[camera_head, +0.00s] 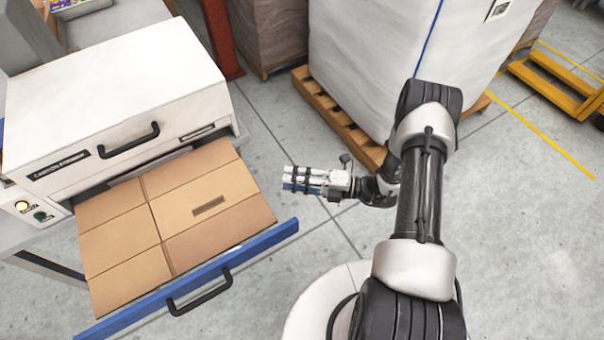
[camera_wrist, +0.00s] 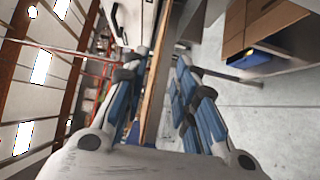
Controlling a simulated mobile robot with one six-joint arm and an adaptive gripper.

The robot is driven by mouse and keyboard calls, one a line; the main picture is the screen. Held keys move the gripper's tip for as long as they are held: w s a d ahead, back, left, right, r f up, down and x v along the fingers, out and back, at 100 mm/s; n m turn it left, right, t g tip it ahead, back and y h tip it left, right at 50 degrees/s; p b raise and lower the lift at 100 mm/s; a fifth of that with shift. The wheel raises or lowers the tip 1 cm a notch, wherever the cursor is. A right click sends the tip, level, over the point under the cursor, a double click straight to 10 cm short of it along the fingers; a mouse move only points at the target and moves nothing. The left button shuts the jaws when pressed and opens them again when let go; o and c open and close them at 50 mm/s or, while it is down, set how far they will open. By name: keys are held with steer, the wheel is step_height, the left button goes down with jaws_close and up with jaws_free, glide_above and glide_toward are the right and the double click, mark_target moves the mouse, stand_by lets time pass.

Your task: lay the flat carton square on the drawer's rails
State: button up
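The flat brown carton (camera_head: 120,235) lies in the pulled-out drawer. Its near edge runs close to and about parallel with the blue drawer front (camera_head: 240,253). Its far edge reaches the machine's opening, and it hides most of the rails, so I cannot tell its exact seating on them. My gripper (camera_head: 287,180) is just right of the carton's right edge, pointing left and apart from it. In the wrist view, the blue-padded fingers of my gripper (camera_wrist: 157,68) stand apart, with a thin tan edge, seemingly the carton's, seen through the gap; nothing is clamped.
The white machine (camera_head: 110,90) with a black handle stands behind the drawer. A dark drawer handle (camera_head: 200,292) sticks out in front. A large white wrapped load (camera_head: 365,60) on a wooden pallet (camera_head: 345,125) stands behind my arm. Grey floor right of the drawer is clear.

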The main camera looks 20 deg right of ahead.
steer(key=s+a+r+n+g+h, duration=0.25)
steer(key=s+r+n+g, duration=0.25)
steer(key=r+n, duration=0.5)
steer(key=s+a+r+n+g+h, duration=0.25)
steer(key=s+r+n+g, duration=0.2)
steer(key=r+n, duration=0.55)
steer(key=s+d+r+n+t+h, duration=0.7)
steer(key=s+r+n+h, duration=0.3)
steer(key=n, duration=1)
steer(key=shift+s+d+r+n+h, duration=0.4)
steer(key=shift+s+d+h, duration=0.3)
steer(key=shift+h, duration=0.2)
steer(key=shift+a, duration=0.1)
